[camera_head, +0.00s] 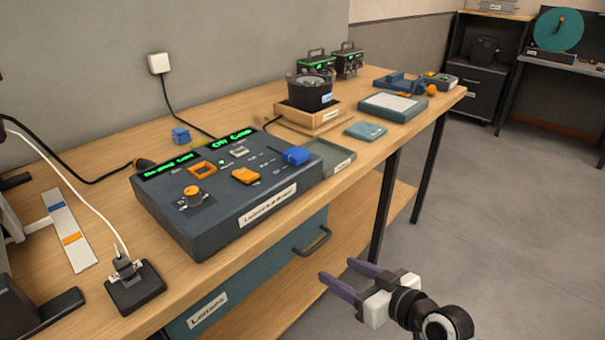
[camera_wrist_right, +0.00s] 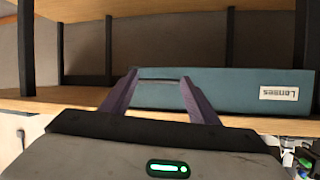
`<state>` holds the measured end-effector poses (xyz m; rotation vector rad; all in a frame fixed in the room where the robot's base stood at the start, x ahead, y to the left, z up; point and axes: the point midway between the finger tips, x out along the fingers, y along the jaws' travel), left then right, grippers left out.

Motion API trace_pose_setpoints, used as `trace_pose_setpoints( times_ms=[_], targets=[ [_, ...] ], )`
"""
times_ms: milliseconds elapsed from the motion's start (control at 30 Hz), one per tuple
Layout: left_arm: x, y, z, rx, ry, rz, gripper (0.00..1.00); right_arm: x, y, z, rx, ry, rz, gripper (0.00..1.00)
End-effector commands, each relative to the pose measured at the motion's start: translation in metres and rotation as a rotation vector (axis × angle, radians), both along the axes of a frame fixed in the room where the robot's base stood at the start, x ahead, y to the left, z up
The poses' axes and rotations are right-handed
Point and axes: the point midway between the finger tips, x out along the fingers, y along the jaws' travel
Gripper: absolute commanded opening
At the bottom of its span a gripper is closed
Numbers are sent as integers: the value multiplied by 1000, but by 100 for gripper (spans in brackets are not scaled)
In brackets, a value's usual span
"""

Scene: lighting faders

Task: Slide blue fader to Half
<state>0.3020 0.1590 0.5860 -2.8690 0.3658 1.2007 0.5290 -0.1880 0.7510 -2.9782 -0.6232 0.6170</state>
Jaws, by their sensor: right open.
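The blue fader (camera_head: 296,155) is a blue knob at the right end of the dark lighting console (camera_head: 225,225) on the wooden table. Beside it on the console are an orange fader knob (camera_head: 245,176), an orange square frame (camera_head: 202,170) and a round orange knob (camera_head: 192,193). Any scale marks for the blue fader are too small to read. My right gripper (camera_head: 343,276) is open and empty, in front of the table and below the console, apart from it. In the right wrist view its purple fingers (camera_wrist_right: 160,92) point toward the drawer front. My left gripper is not in view.
A blue-green drawer (camera_head: 270,270) labelled Lenses, with a dark handle (camera_head: 312,241), hangs under the tabletop near my right gripper. A shallow tray (camera_head: 335,158) adjoins the console's right end. A white cable runs to a black socket box (camera_head: 135,287).

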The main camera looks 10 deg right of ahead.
Motion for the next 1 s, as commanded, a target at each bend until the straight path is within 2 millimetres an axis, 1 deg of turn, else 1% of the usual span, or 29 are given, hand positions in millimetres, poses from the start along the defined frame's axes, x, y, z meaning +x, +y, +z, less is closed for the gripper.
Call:
trace_pose_setpoints(
  times_ms=[33, 67, 100, 133, 200, 233, 300, 367, 433, 567, 667, 800, 1000],
  targets=[
    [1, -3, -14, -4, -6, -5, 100, 29, -4, 28, 15, -81, 31, 55],
    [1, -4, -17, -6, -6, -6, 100, 40, -4, 47, 24, -118, 51, 55],
    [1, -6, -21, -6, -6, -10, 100, 52, -4, 72, 38, -167, 78, 55],
    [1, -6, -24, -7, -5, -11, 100, 60, -5, 90, 45, -200, 97, 55],
    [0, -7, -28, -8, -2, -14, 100, 72, -6, 128, 60, -273, 138, 55],
    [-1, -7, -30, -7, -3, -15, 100, 75, -6, 142, 66, -298, 153, 55],
    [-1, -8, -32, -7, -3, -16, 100, 79, -5, 169, 76, -347, 181, 55],
    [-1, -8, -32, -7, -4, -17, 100, 80, -5, 184, 81, -372, 198, 55],
    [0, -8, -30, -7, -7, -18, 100, 82, -5, 194, 85, -390, 209, 55],
    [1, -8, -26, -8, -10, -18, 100, 90, 2, 199, 91, -395, 212, 55],
    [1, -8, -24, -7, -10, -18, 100, 103, 12, 200, 91, -395, 213, 55],
    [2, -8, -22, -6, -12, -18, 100, 125, 28, 200, 92, -395, 213, 55],
    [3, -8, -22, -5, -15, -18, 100, 151, 46, 198, 91, -393, 210, 55]
  ],
)
